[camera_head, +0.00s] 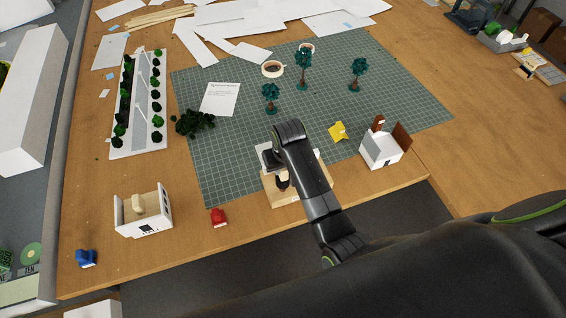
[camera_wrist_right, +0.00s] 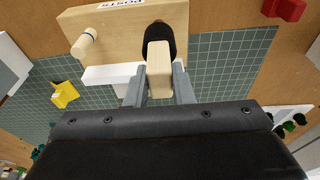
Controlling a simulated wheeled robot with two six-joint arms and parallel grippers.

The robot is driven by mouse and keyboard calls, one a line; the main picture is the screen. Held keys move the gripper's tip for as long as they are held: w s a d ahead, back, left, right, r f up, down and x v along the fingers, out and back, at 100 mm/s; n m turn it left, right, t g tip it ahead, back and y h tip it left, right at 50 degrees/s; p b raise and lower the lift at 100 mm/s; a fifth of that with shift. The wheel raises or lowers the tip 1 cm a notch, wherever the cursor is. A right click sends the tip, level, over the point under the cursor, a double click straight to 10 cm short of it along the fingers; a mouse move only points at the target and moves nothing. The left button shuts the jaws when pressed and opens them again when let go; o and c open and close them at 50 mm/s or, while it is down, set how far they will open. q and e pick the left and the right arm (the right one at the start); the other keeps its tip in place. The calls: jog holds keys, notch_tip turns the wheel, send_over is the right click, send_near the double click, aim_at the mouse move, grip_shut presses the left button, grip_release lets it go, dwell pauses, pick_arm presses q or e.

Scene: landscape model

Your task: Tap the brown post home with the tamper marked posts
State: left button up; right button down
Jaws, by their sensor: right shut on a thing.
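My right gripper (camera_wrist_right: 160,88) is shut on the pale wooden handle of a black-headed tamper (camera_wrist_right: 160,40). In the head view this gripper (camera_head: 281,172) is over the wooden stand (camera_head: 283,195), and the arm hides much of it. The stand's label reads POSTS in the wrist view (camera_wrist_right: 120,22). The black head is at the stand; I cannot tell whether it is seated or lifted. A pale peg with a blue band (camera_wrist_right: 88,41) projects from the stand. A small brown upright piece (camera_head: 379,122) shows at the white model house (camera_head: 381,148); I cannot tell how deep it sits. My left gripper is not in view.
A green cutting mat (camera_head: 230,150) holds model trees (camera_head: 303,66), a cup (camera_head: 272,69), a paper sheet (camera_head: 220,98) and a yellow piece (camera_head: 339,131). A red piece (camera_head: 219,217), a white box (camera_head: 150,218) and a blue piece (camera_head: 86,258) stand near the front edge.

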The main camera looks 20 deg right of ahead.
notch_tip(320, 180, up, 3)
jog(key=p, duration=0.2)
jog(key=shift+w+f+p, duration=0.1)
jog(key=shift+w+p, duration=0.05)
jog(key=shift+p, duration=0.25)
jog(key=shift+r, duration=0.25)
jog(key=shift+r+b, duration=0.3)
jog(key=shift+r, duration=0.3)
jog(key=shift+w+v, duration=0.25)
jog(key=shift+v, duration=0.95)
jog(key=shift+w+v, duration=0.25)
jog(key=shift+v, duration=1)
jog(key=shift+r, duration=0.1)
